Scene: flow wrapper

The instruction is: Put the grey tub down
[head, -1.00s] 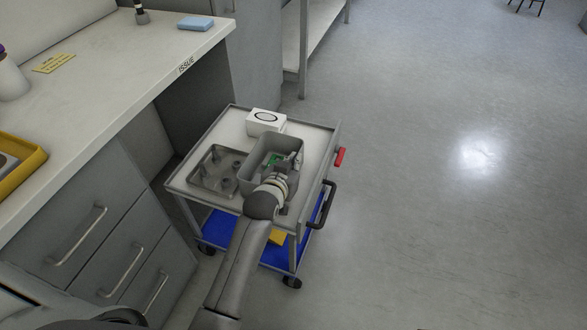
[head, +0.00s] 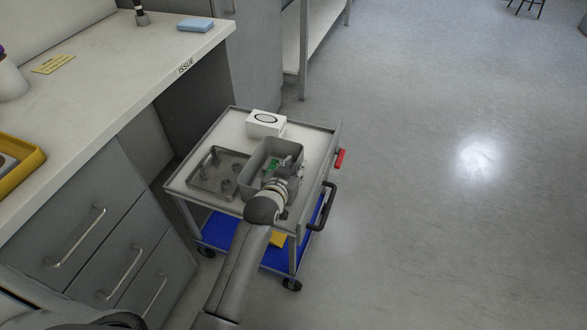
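The grey tub (head: 258,159) is at the trolley's top, right of a shallow grey tray. It is open at the top and a green item (head: 272,164) shows inside. My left gripper (head: 290,166) is over the tub's right side, with my wrist across its near right part. The fingers are small and partly hidden by the wrist, so whether they grip the rim is unclear. Whether the tub's base touches the trolley top is also unclear. My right gripper is not in view.
The trolley (head: 232,128) also carries a grey tray (head: 203,181) with several small parts and a white box (head: 265,123) at the back. A black handle (head: 328,207) and red grip (head: 341,158) are on its right. The counter (head: 100,85) stands left; the floor right is clear.

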